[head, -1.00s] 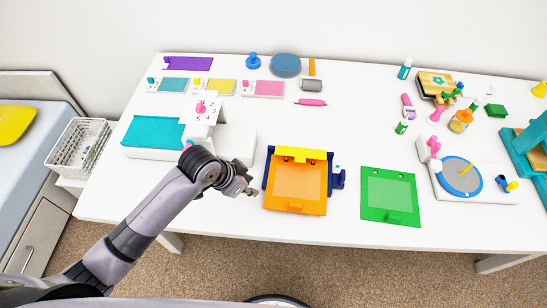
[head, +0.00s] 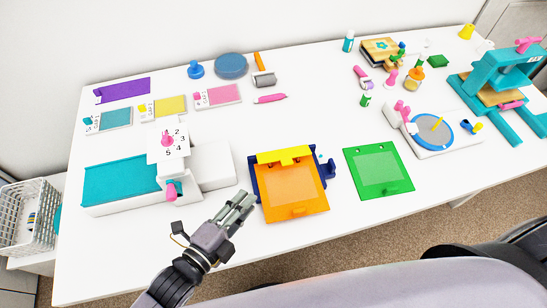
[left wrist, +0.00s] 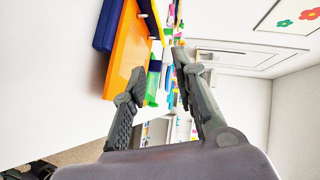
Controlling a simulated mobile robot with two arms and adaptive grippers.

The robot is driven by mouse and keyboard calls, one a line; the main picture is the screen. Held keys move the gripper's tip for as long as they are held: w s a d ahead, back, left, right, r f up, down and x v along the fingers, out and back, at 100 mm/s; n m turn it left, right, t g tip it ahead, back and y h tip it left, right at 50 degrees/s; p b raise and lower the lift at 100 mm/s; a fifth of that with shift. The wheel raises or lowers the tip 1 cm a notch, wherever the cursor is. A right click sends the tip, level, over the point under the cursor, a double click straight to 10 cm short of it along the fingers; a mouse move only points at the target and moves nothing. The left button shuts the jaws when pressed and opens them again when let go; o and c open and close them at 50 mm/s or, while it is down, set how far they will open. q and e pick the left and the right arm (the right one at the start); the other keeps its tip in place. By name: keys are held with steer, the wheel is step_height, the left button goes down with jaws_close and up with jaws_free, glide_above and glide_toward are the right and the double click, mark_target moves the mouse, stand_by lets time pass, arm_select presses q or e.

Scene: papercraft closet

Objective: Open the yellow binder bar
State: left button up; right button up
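The yellow binder bar (head: 284,156) lies across the far edge of the orange board (head: 293,190), on a dark blue binder base (head: 254,178). In the left wrist view the orange board (left wrist: 126,48), the dark blue base (left wrist: 108,24) and part of the yellow bar (left wrist: 153,20) show at the upper left. My left gripper (head: 242,199) is just left of the orange board, apart from it and nearer the table's front edge. In the left wrist view its fingers (left wrist: 160,62) stand apart with nothing held between them. My right gripper is not in view.
A green board (head: 379,172) lies right of the binder. A white unit with a teal top (head: 120,182) and a number card (head: 170,140) stands to the left. A turntable (head: 433,130) and a teal press (head: 497,80) are at the right. The white table's middle is clear.

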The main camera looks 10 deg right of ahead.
arm_select(q)
steer(key=p, duration=0.1)
glide_toward(286, 162)
steer(key=x, duration=0.8)
steer(key=shift+w+d+f+p, duration=0.25)
steer(key=shift+p, duration=0.1)
steer(key=shift+w+d+f, duration=0.15)
steer(key=shift+w+d, duration=0.2)
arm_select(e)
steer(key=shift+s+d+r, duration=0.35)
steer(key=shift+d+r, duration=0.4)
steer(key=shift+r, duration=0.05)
arm_select(q)
steer(key=shift+c, duration=0.2)
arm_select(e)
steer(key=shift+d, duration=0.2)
arm_select(q)
jaws_close()
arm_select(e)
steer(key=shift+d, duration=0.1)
